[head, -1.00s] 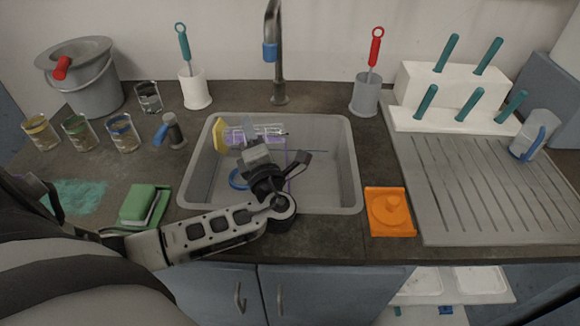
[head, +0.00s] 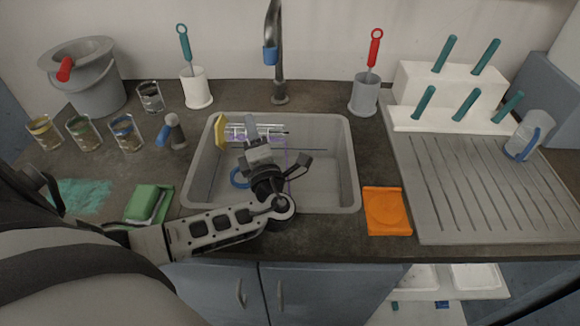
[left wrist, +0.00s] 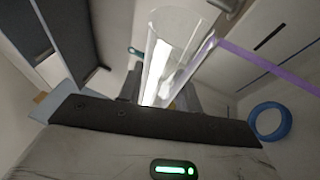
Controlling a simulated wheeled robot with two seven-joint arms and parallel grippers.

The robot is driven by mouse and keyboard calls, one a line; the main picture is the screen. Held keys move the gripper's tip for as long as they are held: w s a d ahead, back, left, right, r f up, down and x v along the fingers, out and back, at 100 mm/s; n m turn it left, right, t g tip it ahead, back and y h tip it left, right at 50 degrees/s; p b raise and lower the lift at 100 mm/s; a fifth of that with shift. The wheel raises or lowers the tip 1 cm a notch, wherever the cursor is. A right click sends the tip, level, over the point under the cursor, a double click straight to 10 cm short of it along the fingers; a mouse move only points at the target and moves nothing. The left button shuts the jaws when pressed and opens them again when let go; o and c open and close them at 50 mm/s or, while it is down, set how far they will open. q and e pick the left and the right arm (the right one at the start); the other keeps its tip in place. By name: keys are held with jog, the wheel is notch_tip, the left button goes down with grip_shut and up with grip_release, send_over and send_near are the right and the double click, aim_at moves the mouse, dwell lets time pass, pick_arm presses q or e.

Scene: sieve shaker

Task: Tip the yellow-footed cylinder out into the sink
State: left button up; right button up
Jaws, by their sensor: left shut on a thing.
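The yellow-footed cylinder (head: 272,130) is clear and lies about level above the back of the sink (head: 355,165). Its yellow foot (head: 220,131) points left and its other end points right. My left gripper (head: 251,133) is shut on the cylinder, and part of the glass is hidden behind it. In the left wrist view the clear cylinder (left wrist: 178,45) stands out from between the jaws. I cannot tell whether liquid is inside. My right gripper is not in view.
A blue ring (head: 239,179) and thin purple lines show in the sink. The tap (head: 273,60) rises behind it. Glass beakers (head: 124,133) and a green sponge (head: 148,203) stand left. An orange piece (head: 387,210) and a draining board (head: 470,190) are right.

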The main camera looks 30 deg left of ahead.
pick_arm(q)
jog(key=shift+r+m+t+p, duration=0.25)
jog(key=shift+m+t+p, duration=0.05)
jog(key=shift+p, duration=0.1)
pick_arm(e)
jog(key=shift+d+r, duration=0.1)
pick_arm(q)
jog(key=shift+d+r+m+p, duration=0.1)
jog(key=shift+r+m+p, duration=0.05)
jog(key=shift+m+p, duration=0.2)
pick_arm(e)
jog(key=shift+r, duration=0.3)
